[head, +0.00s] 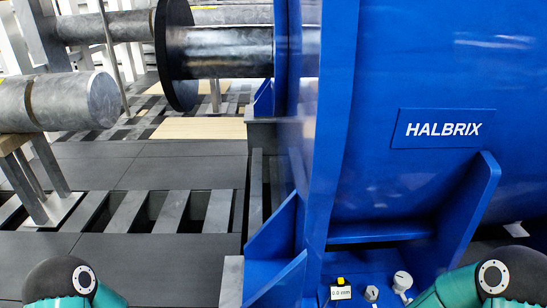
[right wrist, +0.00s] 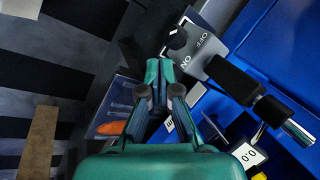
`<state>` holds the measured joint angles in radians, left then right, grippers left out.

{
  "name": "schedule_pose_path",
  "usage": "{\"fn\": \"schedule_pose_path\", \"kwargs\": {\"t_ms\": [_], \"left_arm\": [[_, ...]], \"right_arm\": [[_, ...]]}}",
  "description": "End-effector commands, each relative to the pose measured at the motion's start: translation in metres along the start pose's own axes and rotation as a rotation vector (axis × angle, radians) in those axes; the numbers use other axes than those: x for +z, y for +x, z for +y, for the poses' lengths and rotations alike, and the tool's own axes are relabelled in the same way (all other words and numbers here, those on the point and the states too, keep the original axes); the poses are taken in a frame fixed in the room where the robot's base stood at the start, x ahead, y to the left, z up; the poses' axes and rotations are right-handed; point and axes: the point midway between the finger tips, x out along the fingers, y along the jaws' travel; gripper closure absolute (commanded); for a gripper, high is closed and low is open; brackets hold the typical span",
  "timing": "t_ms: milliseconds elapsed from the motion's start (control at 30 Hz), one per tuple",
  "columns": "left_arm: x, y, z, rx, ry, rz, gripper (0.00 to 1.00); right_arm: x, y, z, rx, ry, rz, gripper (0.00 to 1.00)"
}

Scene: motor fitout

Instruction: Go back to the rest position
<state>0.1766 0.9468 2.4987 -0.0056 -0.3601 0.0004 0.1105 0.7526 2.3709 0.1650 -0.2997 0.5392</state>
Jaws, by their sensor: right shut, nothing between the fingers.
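My right gripper (right wrist: 160,68) shows in the right wrist view, its teal fingers together with nothing between them. Just right of its tips is a grey plate (right wrist: 205,44) marked ON and OFF with a black knob. A black lever with a bare metal end (right wrist: 298,131) lies further right; I cannot tell if the fingers touch anything. My left gripper is not in view. In the head view only rounded teal joints of my arms show at the two bottom corners.
A big blue HALBRIX motor housing (head: 443,129) fills the right. A small display (head: 341,293) and knobs (head: 402,282) sit at its foot. A grey shaft (head: 62,102) rests on a stand at left. An orange item (right wrist: 110,128) lies left of the right gripper. Slotted floor (head: 150,165) lies open between.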

Motion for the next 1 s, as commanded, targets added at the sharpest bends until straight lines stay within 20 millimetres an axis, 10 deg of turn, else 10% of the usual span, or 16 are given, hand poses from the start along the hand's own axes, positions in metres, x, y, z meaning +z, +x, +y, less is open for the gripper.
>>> {"fn": "schedule_pose_path", "kwargs": {"t_ms": [300, 1000], "left_arm": [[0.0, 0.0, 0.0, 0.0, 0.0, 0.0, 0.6], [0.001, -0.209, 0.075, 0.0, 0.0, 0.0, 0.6]], "right_arm": [[0.098, 0.025, 0.087, 0.056, -0.641, -0.276, 1.0], [0.092, -0.18, -0.004, 0.053, -0.639, -0.261, 1.0]]}}
